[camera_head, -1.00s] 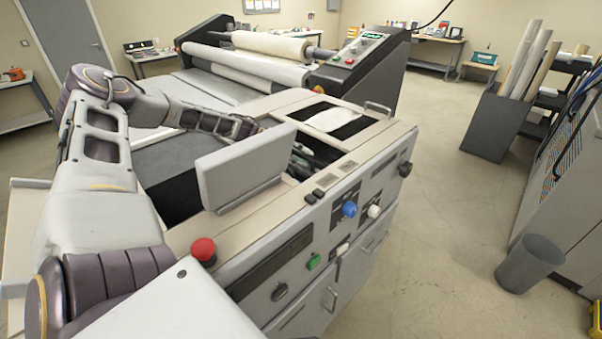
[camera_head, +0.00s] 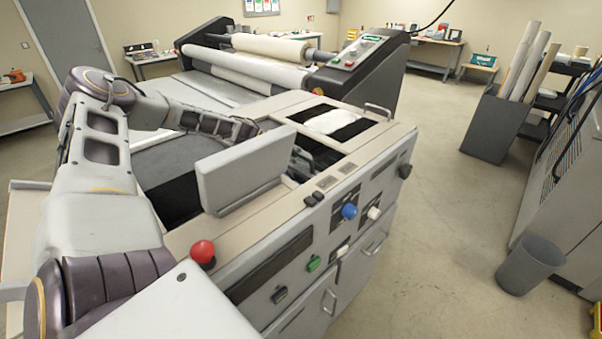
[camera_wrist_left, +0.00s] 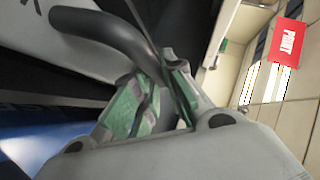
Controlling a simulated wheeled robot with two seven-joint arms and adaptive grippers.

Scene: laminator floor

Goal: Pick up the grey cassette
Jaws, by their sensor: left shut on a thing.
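In the left wrist view my left gripper (camera_wrist_left: 156,88) has its green-padded fingers closed at the lower end of a dark grey curved bar (camera_wrist_left: 105,32). The bar looks like the handle of the grey cassette, whose body I cannot make out clearly. In the head view my left arm reaches over the machine (camera_head: 335,215), and its wrist (camera_head: 225,124) runs down behind an upright light grey panel (camera_head: 245,168). That panel hides most of the gripper and whatever it holds. A dark opening (camera_head: 312,157) shows just right of the panel. My right gripper is out of view.
A roll laminator (camera_head: 265,62) stands behind. A grey bin (camera_head: 531,265) and a box of tall rolls (camera_head: 492,127) stand right; the floor between is clear. A red label (camera_wrist_left: 287,42) shows in the wrist view.

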